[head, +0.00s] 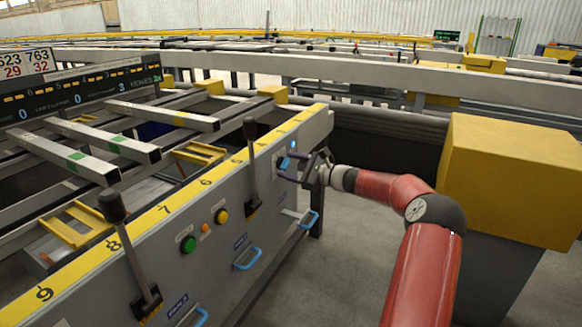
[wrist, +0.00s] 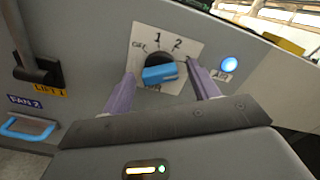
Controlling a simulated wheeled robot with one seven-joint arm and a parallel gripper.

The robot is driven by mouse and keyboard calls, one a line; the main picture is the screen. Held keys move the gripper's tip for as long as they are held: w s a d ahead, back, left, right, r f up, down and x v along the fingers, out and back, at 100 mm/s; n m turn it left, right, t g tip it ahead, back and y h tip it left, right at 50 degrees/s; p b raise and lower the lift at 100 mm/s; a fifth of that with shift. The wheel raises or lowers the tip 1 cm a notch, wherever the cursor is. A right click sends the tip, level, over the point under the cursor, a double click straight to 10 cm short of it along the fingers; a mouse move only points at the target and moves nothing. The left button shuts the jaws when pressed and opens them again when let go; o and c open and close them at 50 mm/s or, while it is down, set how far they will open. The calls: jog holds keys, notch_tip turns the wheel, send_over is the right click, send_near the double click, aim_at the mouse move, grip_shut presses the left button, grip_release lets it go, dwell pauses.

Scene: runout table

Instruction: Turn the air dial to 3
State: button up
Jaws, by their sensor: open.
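The air dial (wrist: 160,73) has a blue bar handle on a black round base, on a white plate (wrist: 150,33) marked OFF, 1 and 2. The rest of the scale is hidden behind my finger or the handle. The handle lies nearly level; I cannot tell which mark it points to. My gripper (wrist: 161,70) is open, with one purple-grey finger on each side of the handle. I cannot tell if either finger touches it. In the head view the dial (head: 284,163) is on the far end of the grey panel, with my gripper (head: 301,165) in front of it.
A lit blue button (wrist: 229,65) is right of the dial plate. A black lever (head: 251,165) and a green button (head: 188,245) are on the panel, with blue handles (head: 247,258) below. A yellow-topped box (head: 510,180) stands at right. Open floor lies in front of the panel.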

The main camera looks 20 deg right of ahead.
jog(key=v, duration=0.7)
jog(key=shift+s+d+b, duration=0.2)
jog(key=shift+s+b, duration=0.05)
jog(key=shift+b, duration=0.15)
